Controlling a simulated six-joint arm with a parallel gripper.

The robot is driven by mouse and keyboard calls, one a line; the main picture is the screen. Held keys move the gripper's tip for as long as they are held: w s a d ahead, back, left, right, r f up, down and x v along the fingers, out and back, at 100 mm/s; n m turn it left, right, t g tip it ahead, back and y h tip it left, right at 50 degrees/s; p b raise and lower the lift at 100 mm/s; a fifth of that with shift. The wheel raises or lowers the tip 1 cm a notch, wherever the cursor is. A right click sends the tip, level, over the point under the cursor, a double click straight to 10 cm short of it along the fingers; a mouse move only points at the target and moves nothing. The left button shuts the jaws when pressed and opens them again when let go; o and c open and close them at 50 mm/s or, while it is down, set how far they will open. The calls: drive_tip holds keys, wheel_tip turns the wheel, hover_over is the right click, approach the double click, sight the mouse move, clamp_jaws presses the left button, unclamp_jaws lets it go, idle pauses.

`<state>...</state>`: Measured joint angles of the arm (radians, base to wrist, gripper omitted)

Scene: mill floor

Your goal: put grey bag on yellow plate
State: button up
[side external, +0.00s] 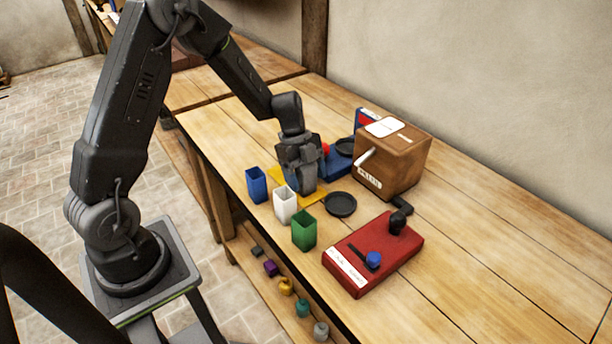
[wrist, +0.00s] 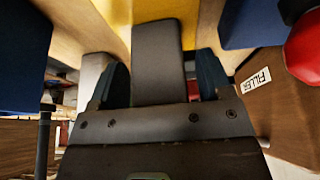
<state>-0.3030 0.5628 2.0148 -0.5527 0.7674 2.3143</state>
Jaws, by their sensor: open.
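My gripper (side external: 304,186) points down low over the yellow plate (side external: 316,198) on the bench and hides much of it. The jaws are open. In the wrist view, the yellow plate (wrist: 120,12) shows at the top, beyond my gripper. Dark blue patches show on both sides of the middle part of my gripper; I cannot tell what they belong to. Several small bag-like pieces lie on the shelf below the bench. A light grey one (side external: 321,331) is at the near end and a dark grey one (side external: 257,252) at the far end; I cannot tell which is the grey bag.
Blue (side external: 257,185), white (side external: 285,205) and green (side external: 304,231) bins stand along the bench's front edge. A black dish (side external: 340,204) lies right of my gripper. A brown box labelled FILLER (side external: 410,160) and a red machine base (side external: 350,270) stand to the right. The far right bench is clear.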

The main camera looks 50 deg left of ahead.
drive_tip(key=v, duration=1.2)
drive_tip(key=s+d+r+n+t+y, duration=0.2)
drive_tip(key=s+d+r+n, duration=0.3)
drive_tip(key=s+n, duration=0.4)
drive_tip(key=s+d+r+n+t+y, duration=0.2)
drive_tip(key=s+d+r+n, duration=0.3)
drive_tip(key=s+n, duration=0.4)
drive_tip(key=shift+s+d+r+t, duration=0.3)
drive_tip(key=shift+s+d+t, duration=0.25)
drive_tip(key=shift+s+t, duration=0.4)
